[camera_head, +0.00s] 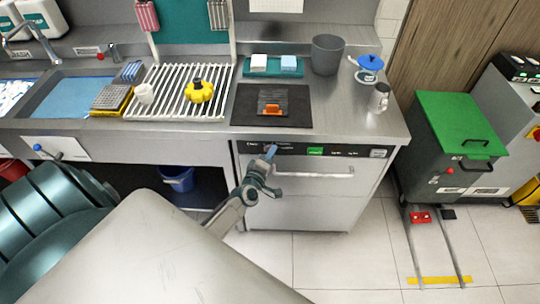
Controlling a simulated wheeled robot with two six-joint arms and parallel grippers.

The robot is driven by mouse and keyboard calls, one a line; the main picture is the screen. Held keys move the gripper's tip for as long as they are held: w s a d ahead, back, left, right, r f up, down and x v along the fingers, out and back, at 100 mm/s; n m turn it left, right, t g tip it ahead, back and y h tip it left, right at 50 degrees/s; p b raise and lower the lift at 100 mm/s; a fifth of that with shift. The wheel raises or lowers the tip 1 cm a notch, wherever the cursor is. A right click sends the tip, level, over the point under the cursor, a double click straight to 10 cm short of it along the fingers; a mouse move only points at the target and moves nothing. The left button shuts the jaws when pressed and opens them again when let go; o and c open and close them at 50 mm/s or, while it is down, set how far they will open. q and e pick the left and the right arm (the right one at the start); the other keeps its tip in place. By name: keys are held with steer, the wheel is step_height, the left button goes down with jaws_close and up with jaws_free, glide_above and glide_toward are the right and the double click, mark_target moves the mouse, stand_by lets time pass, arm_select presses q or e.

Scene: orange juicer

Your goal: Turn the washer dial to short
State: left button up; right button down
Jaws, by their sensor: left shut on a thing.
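The washer (310,198) is a steel front under the counter, with a dark control panel (345,150) along its top and a bar handle (318,173). A small blue dial (271,150) sticks out at the left part of the panel. My left gripper (266,166) is at the dial, with its fingers shut on it. The fingers hide the dial's lower part, and the panel's print is too small to read, so I cannot tell which setting it points to. A green label (315,151) lies to the right of the dial. My right gripper is out of view.
A black mat (245,108) with an orange-handled tool lies on the counter above the washer. A drying rack (166,103) bears a yellow thing (199,91) and a cup. A grey cart with a green lid (455,115) stands at the right. The floor before the washer is clear.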

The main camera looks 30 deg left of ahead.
arm_select(q)
steer(key=o, duration=1)
steer(key=v, duration=1)
steer(key=shift+s, duration=0.35)
steer(key=s+d+f+m+g+h+b, duration=0.1)
steer(key=s+f+m+g, duration=0.4)
steer(key=f, duration=0.9)
steer(key=s+d+f+m+g+h+b, duration=0.15)
steer(key=s+f+m, duration=0.4)
steer(key=f, duration=0.85)
steer(key=s+f+m+g, duration=0.2)
steer(key=s+f, duration=0.4)
steer(key=s, duration=0.4)
steer(key=s+f+m+g+b, duration=0.1)
steer(key=s+f+g, duration=0.3)
steer(key=s, duration=0.6)
steer(key=s+d+f+m+g, duration=0.1)
steer(key=s+f+m+g, duration=0.2)
steer(key=s+f, duration=0.5)
steer(key=shift+s+f+m+b, duration=0.1)
steer(key=shift+s+m+b, duration=0.4)
steer(key=shift+s, duration=0.7)
